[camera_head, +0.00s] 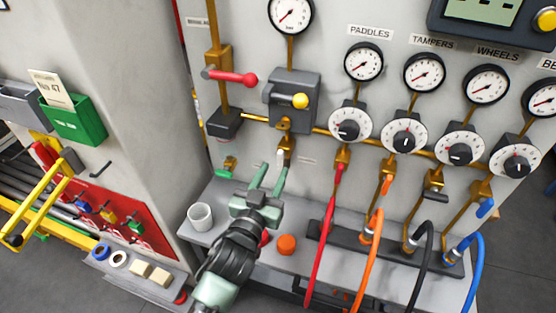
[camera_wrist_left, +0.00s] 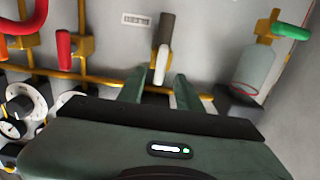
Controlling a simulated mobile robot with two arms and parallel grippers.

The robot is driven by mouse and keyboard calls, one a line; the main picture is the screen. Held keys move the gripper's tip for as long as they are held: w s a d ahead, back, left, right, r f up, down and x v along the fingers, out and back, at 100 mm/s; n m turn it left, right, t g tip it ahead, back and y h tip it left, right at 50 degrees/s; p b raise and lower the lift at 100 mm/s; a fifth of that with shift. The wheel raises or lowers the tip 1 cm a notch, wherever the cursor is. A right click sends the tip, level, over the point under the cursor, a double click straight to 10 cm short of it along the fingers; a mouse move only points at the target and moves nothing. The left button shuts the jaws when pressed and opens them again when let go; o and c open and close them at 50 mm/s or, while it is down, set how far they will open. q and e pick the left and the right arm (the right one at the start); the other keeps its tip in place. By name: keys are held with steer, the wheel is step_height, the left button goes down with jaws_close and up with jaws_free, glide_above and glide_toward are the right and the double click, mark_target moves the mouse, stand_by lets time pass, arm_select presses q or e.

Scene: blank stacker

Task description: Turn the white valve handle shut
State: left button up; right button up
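The white valve handle (camera_head: 281,157) hangs below a brass fitting on the grey panel, under the dark box with the yellow knob. In the left wrist view the white handle (camera_wrist_left: 162,65) shows at a dark and brass stem, near the tips of my fingers. My left gripper (camera_head: 273,172) is open, with its two fingers pointing up at the handle. In the left wrist view the gripper (camera_wrist_left: 160,82) has a finger on each side of the handle's line, with gaps; I cannot tell whether the tips reach past it. My right gripper is not in view.
A red lever (camera_head: 232,77) and a green handle (camera_head: 223,174) are to the left on the panel. A white cup (camera_head: 200,217) and an orange knob (camera_head: 287,244) stand on the grey ledge. A red hose (camera_head: 322,245) and other hoses hang to the right.

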mark_target(279, 161)
arm_select(q)
steer(key=shift+p+x, duration=0.3)
steer(key=shift+x, duration=1.9)
jaws_close()
